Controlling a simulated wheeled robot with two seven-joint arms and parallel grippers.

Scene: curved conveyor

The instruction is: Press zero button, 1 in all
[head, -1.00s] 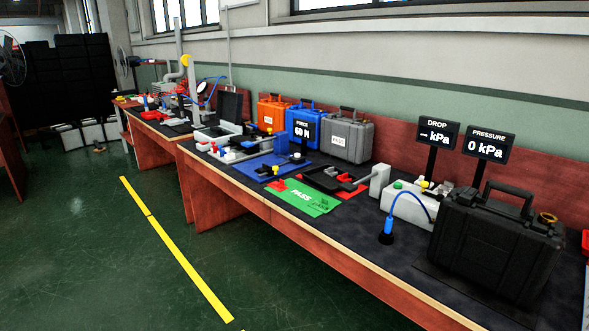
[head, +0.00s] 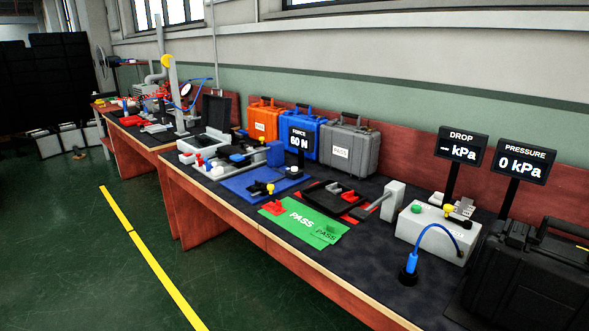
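No button can be read as marked zero at this size. A green round button (head: 416,209) sits on top of the light grey pressure box (head: 410,232) at the right of the bench. A yellow knob (head: 448,209) is beside it. The DROP display (head: 460,146) shows a dash and kPa; the PRESSURE display (head: 523,162) shows 0 kPa. Neither of my grippers is in view.
A black case (head: 525,285) fills the right front of the bench. A blue hose fitting (head: 411,264) stands before the pressure box. Green PASS mat (head: 298,221), grey case (head: 350,149), blue case and orange case stand farther left. Open green floor lies left of the bench.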

